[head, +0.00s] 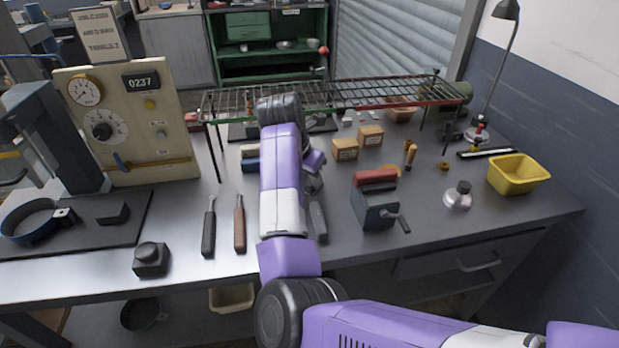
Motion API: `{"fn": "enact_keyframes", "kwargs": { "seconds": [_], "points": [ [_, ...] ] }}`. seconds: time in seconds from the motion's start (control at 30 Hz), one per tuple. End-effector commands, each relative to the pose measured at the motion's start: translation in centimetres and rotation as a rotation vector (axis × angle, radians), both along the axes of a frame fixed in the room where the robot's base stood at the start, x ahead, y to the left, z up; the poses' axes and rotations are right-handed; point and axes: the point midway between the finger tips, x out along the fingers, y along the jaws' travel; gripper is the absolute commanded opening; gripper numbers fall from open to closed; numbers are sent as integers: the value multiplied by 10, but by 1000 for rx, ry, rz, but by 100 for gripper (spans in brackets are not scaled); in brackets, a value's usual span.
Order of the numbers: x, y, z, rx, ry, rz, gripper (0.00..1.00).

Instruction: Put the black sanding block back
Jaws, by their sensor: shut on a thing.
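My purple and white arm reaches over the middle of the bench and folds down at its far end. My gripper (313,184) shows only in part, low beside the forearm. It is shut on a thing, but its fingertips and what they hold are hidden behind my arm. A flat black block (112,212) lies on the dark mat (125,235) at the left, beside a round blue-rimmed pan (35,222). A squat black object with a rounded top (151,259) stands near the front edge. I cannot tell which, if either, is the sanding block.
Two handled tools (209,226) (239,224) and a dark bar (318,222) lie by my arm. A cranked box (375,203) and a yellow bin (518,174) stand right. A wire rack (370,92) spans the back. A gauge panel (130,125) stands left.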

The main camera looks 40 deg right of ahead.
Motion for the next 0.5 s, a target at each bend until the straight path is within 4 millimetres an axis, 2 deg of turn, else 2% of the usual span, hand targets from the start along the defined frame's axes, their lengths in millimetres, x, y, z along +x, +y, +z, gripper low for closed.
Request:
{"fn": "enact_keyframes", "kwargs": {
  "seconds": [0.17,0.2,0.3,0.5],
  "points": [
    [0,0,-3,0,0,0,0],
    [0,0,-2,0,0,0,34],
    [0,0,-2,0,0,0,52],
    [0,0,-2,0,0,0,52]
  ]
}}
